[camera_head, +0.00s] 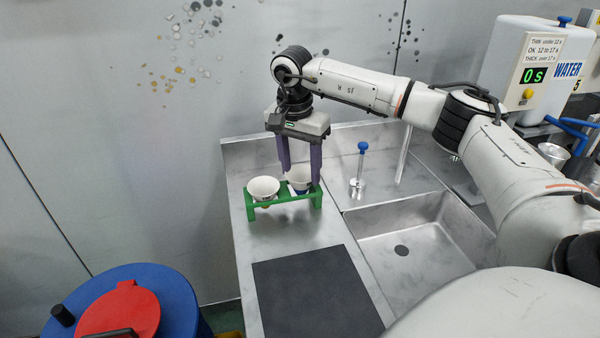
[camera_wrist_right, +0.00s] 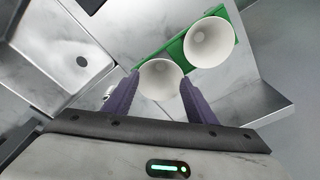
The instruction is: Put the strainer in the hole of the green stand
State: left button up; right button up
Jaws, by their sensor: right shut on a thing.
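The green stand (camera_head: 285,196) stands on the metal counter left of the sink. A white cup-shaped piece (camera_head: 263,187) sits in its left hole; in the right wrist view this piece (camera_wrist_right: 209,42) shows from above. My right gripper (camera_head: 301,178) points down over the stand's right end. Its purple fingers are shut on a second white cup-shaped piece, the strainer (camera_head: 298,175), with a blue part below. In the right wrist view the strainer (camera_wrist_right: 160,80) is between the fingers. It is at the right hole; I cannot tell whether it rests fully in it. My left gripper is not in view.
A dark mat (camera_head: 315,293) lies on the counter in front of the stand. A sink basin (camera_head: 420,240) is at the right, with a blue-knobbed tool (camera_head: 361,165) behind it. A blue drum with a red lid (camera_head: 120,312) is at the lower left. A water dispenser (camera_head: 530,70) stands far right.

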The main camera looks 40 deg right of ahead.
aim_at(301, 178)
jog(key=shift+f, duration=1.35)
jog(key=o, duration=1.1)
jog(key=shift+s+f, duration=0.1)
jog(key=shift+f, duration=0.05)
notch_tip(301, 178, up, 13)
jog(key=a, duration=0.1)
jog(key=shift+a+b, duration=0.2)
jog(key=shift+b, duration=0.25)
jog(key=shift+s, duration=0.1)
